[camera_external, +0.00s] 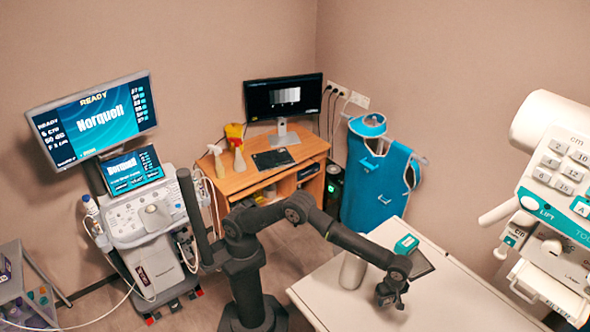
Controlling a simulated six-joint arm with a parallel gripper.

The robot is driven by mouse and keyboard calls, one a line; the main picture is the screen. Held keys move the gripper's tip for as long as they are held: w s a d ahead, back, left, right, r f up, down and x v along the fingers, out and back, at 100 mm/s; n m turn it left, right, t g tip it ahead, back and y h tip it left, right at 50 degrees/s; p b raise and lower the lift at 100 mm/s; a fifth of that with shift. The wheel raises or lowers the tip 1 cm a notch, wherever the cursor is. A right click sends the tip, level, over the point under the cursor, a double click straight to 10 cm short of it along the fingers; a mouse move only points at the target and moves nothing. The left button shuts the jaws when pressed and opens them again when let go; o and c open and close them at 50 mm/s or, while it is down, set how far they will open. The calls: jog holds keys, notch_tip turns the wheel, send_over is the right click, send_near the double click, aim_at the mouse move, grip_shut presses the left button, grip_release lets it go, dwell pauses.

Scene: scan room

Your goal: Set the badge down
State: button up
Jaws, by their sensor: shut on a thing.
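My gripper (391,294) hangs pointing down over the front part of the white table (455,297). It is shut on the badge, but the badge itself is too small and dark to make out between the fingers. I cannot tell whether it touches the table top. A dark flat pad (421,266) lies on the table behind my gripper, partly hidden by my arm. A small teal and white box (406,243) stands by the pad's far edge.
A pale cylinder (352,271) stands at the table's left side, close to my arm. A large white scanner head with a keypad (570,175) overhangs the right. The table's right front is clear. A wooden desk (255,178) and ultrasound cart (150,235) stand further off.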

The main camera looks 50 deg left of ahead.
jog(key=w+f, duration=0.1)
jog(key=w, duration=0.2)
jog(key=w+f, duration=0.4)
jog(key=w, duration=0.1)
jog(key=shift+w+d+f, duration=0.1)
jog(key=shift+w+d, duration=0.1)
jog(key=shift+w, duration=0.1)
jog(key=shift+f, duration=1.95)
jog(key=shift+f, duration=0.1)
jog(key=o, duration=0.9)
jog(key=shift+f, duration=0.1)
jog(key=shift+o, duration=0.2)
notch_tip(320, 180, up, 12)
jog(key=shift+r, duration=0.2)
